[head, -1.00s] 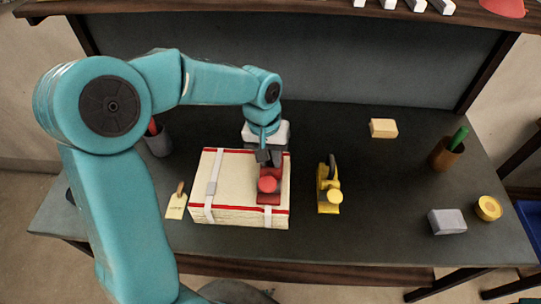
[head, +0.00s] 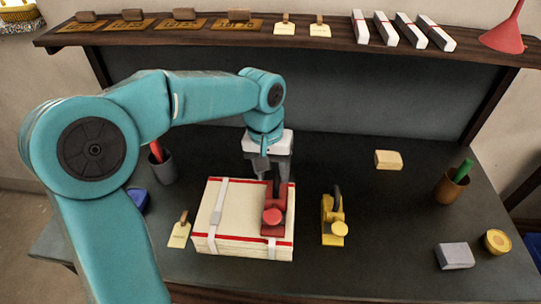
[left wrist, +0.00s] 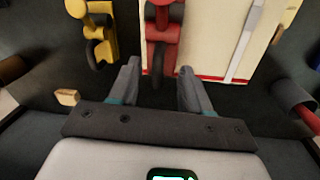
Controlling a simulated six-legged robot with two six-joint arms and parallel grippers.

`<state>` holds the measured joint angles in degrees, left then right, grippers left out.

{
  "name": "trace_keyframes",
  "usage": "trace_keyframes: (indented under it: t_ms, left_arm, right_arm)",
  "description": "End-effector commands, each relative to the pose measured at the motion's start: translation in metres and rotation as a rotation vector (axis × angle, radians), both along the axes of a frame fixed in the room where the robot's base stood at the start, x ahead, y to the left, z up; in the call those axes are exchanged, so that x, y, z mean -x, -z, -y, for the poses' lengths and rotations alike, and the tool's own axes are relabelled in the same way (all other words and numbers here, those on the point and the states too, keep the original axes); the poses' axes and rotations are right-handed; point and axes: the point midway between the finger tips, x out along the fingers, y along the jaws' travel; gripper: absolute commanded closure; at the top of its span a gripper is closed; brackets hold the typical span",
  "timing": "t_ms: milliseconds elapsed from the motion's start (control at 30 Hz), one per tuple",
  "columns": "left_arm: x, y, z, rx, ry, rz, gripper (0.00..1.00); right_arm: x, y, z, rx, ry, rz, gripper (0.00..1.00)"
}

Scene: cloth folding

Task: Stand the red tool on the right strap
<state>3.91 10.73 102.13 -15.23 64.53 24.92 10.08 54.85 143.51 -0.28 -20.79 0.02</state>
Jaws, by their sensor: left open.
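The red tool (head: 273,217), with a round red knob and a dark handle, stands upright on the right part of the cream stack (head: 238,220). It covers the top of the right strap (head: 274,250), whose white band shows below it on the front side. My left gripper (head: 267,167) is just behind the tool. In the left wrist view, the open fingers of the left gripper (left wrist: 160,78) lie on both sides of the dark handle end of the red tool (left wrist: 162,38), with gaps visible. My right gripper is not in view.
A yellow tool (head: 333,222) stands right of the stack. The left strap (head: 219,205) crosses the stack. A tag (head: 180,234) lies at left. A grey block (head: 455,256), a brown cup (head: 452,186) and a tan block (head: 388,160) are at right. A shelf (head: 345,42) runs behind.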

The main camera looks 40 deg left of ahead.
Motion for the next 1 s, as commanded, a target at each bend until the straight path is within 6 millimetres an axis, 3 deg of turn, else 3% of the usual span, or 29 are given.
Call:
trace_keyframes:
  t_ms: [100,300,900,1000]
  left_arm:
    - [0.000,-0.027,-0.002,0.000,0.000,0.005,0.52]
    - [0.002,-0.052,-0.005,0.000,0.000,0.001,0.52]
    - [0.002,-0.056,-0.006,-0.001,0.000,-0.001,0.52]
    - [0.002,-0.065,-0.006,0.000,0.000,0.000,0.52]
  right_arm:
    - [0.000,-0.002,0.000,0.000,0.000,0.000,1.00]
    - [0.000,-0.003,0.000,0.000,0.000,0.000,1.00]
    - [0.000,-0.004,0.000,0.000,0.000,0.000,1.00]
    - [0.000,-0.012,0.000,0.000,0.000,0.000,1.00]
